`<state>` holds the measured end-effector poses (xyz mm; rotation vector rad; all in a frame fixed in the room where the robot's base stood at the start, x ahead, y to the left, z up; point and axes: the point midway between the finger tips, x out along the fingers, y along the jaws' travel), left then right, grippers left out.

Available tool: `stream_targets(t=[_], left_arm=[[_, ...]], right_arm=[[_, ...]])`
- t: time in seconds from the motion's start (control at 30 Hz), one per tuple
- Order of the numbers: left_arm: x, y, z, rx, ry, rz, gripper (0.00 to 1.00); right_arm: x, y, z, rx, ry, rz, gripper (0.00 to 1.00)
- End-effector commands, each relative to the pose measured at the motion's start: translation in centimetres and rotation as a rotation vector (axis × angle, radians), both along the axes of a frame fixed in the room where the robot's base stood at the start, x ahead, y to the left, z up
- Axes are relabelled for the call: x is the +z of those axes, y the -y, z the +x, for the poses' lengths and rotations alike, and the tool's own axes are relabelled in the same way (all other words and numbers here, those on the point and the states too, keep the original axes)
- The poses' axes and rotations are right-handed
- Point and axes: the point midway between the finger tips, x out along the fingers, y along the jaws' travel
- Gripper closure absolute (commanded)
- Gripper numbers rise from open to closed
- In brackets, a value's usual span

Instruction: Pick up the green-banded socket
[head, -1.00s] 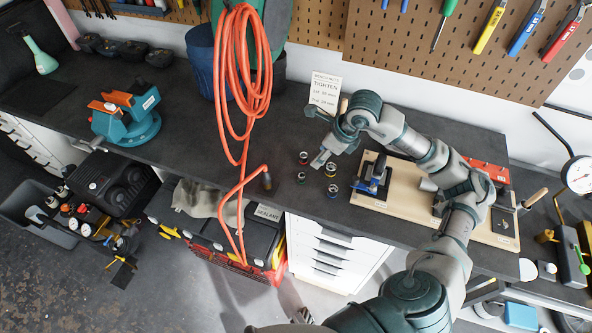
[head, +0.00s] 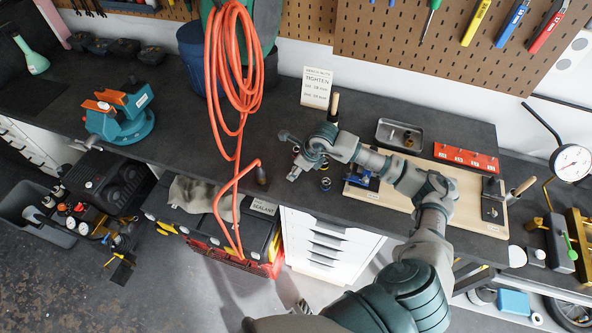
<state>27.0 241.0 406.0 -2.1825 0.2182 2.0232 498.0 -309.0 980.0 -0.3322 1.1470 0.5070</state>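My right gripper (head: 294,172) is over the dark bench top, in the small group of sockets, with its fingers pointing down and left. Its opening is too small to judge. One dark socket with a bluish band (head: 325,184) stands upright just right of the fingers, near the bench's front edge. Another socket is partly covered beside the wrist. The green-banded socket cannot be made out; the gripper covers the spot where the left sockets stood. Whether the fingers touch a socket cannot be told. My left gripper is not in view.
A wooden board (head: 384,192) with a blue tool fixture lies right of the gripper. Behind stand a metal tray (head: 388,134), a red rack (head: 466,157) and a sign card (head: 316,88). An orange hose (head: 238,70) hangs at left. The bench between hose and vise (head: 118,120) is clear.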

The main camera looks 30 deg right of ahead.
Motion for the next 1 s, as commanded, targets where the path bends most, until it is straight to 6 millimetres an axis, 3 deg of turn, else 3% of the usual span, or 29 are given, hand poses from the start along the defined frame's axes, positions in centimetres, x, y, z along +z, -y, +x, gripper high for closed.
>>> stream_targets(t=[0.2, 0.4, 0.43, 0.8, 1.0], left_arm=[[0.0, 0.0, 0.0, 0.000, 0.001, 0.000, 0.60], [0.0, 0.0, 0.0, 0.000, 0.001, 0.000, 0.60], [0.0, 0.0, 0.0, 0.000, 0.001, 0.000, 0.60], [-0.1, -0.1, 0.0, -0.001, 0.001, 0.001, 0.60], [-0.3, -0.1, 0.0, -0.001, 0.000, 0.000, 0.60]], right_arm=[[0.0, -0.3, 0.0, 0.001, 0.001, -0.002, 0.47], [0.0, -0.2, 0.0, 0.001, 0.001, -0.001, 0.97], [0.0, -0.1, 0.0, 0.001, 0.001, -0.001, 1.00], [0.1, 0.0, 0.0, 0.000, 0.001, 0.000, 1.00], [1.6, -0.1, 0.1, 0.001, 0.003, 0.000, 1.00]])
